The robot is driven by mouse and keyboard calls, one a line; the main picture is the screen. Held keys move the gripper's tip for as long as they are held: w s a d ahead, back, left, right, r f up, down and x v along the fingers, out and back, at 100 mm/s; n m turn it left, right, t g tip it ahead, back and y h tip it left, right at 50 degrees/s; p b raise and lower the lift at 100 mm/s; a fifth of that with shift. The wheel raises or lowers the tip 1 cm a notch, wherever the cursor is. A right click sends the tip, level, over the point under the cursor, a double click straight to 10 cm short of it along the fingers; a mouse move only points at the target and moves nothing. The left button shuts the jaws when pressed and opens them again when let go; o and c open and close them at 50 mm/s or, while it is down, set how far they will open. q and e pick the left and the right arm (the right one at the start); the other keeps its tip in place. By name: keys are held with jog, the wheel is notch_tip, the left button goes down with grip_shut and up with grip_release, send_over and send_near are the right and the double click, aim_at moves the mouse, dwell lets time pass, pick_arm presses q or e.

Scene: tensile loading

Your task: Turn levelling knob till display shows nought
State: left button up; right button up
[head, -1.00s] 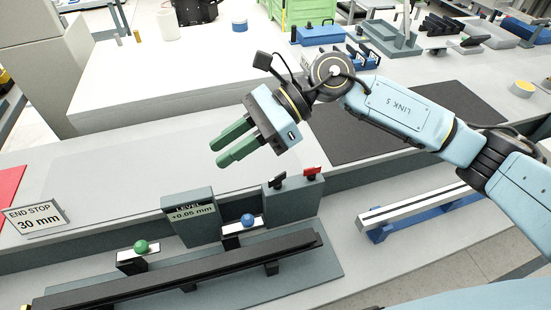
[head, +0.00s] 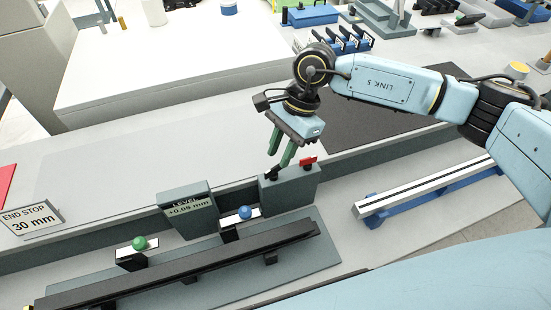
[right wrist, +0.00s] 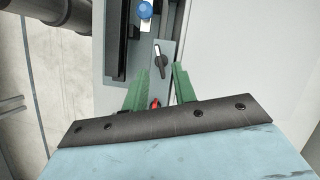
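The level display (head: 186,207) stands on a grey-green block behind the long dark rail and reads about +0.05 mm. To its right a grey-green box carries a black knob (head: 272,174) and a red knob (head: 308,163); no label tells which one levels. My right gripper (head: 279,161) is open, its green fingers pointing down just above the box, close to the black knob. In the right wrist view the black knob (right wrist: 161,61) shows between and beyond the fingertips, and the red knob (right wrist: 154,103) lies nearer, partly hidden by the gripper body. My left gripper is out of view.
A green ball (head: 139,243) and a blue ball (head: 245,212) sit on small mounts behind the dark rail (head: 190,268). An end stop sign (head: 31,220) reading 30 mm stands at left. A pale rail on blue supports (head: 425,188) lies at right.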

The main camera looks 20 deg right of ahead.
aim_at(274, 167)
jog(key=shift+x, duration=1.85)
grip_shut()
